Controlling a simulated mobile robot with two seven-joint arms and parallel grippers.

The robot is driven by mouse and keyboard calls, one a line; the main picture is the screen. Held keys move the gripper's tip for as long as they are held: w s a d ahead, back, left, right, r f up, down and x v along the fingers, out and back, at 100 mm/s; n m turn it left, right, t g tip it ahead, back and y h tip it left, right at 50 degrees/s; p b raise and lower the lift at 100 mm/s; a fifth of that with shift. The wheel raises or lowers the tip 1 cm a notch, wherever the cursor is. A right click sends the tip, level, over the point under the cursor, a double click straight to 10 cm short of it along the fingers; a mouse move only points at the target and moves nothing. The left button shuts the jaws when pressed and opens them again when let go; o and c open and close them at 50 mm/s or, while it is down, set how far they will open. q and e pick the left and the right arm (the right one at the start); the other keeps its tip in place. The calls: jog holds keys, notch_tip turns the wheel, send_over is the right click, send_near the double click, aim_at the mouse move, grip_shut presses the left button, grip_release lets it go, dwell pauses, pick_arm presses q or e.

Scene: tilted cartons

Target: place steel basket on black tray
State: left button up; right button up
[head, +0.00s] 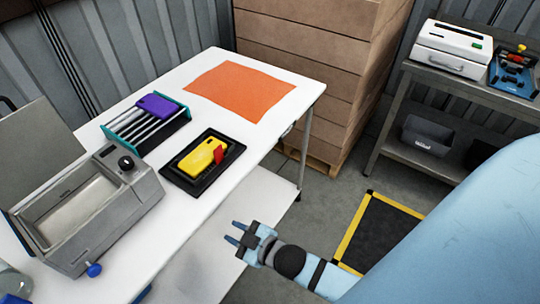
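A rack of steel bars with teal ends (143,128), perhaps the steel basket, stands on the white table with a purple block (158,105) on top. A black tray (183,180) lies on the table just right of and nearer than the rack. A yellow item (200,157) and a small red piece (219,155) are on the tray. My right gripper (235,233) is open and empty, beyond the table's right edge and apart from the tray and rack. My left gripper is not in view.
A steel tank with an open basin (136,188) stands on the left of the white table (262,148). An orange mat (240,91) lies at the back. Stacked cartons (300,70) stand behind. A grey bench (393,100) with a white machine (450,48) is at right.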

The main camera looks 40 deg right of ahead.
jog(key=s+d+f+m+g+h, duration=0.2)
jog(key=s+d+f+m+g, duration=0.1)
jog(key=s, duration=0.5)
notch_tip(320, 180, down, 4)
jog(key=shift+s+d+r+m, duration=0.1)
jog(key=shift+s+d+m, duration=0.15)
jog(key=shift+d+m, duration=0.6)
jog(key=shift+a, duration=0.2)
